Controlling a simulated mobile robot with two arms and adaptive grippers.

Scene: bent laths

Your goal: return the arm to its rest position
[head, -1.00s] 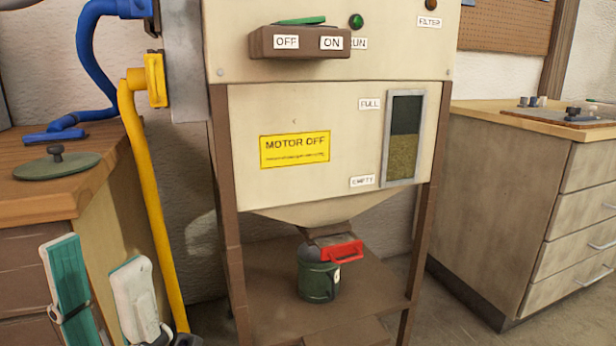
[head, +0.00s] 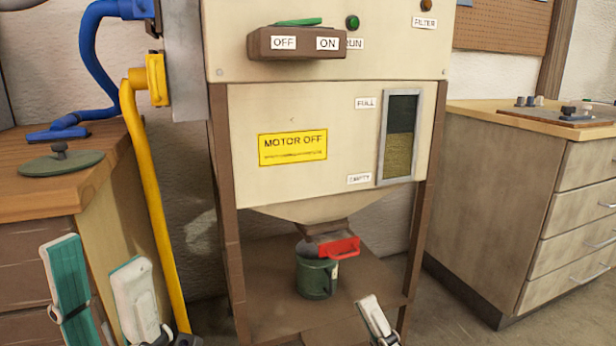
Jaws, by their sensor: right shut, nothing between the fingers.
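My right gripper (head: 370,302) shows at the bottom edge, right of centre. Its pale fingers are together with nothing between them. It appears in front of the lower shelf, below and to the right of the green mug (head: 311,279); its arm is out of view. My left gripper (head: 94,254) is at the lower left, in front of the wooden bench. Its two broad fingers, one showing a teal face and one mostly white, stand wide apart with nothing held between them. Its arm is also out of view.
The mug stands on the machine's brown shelf (head: 264,262), under a spout with a red handle (head: 340,247). Machine legs flank the shelf. A yellow pipe (head: 150,200) runs beside the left gripper. A drawer cabinet (head: 497,190) stands right; floor shows between it and the machine.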

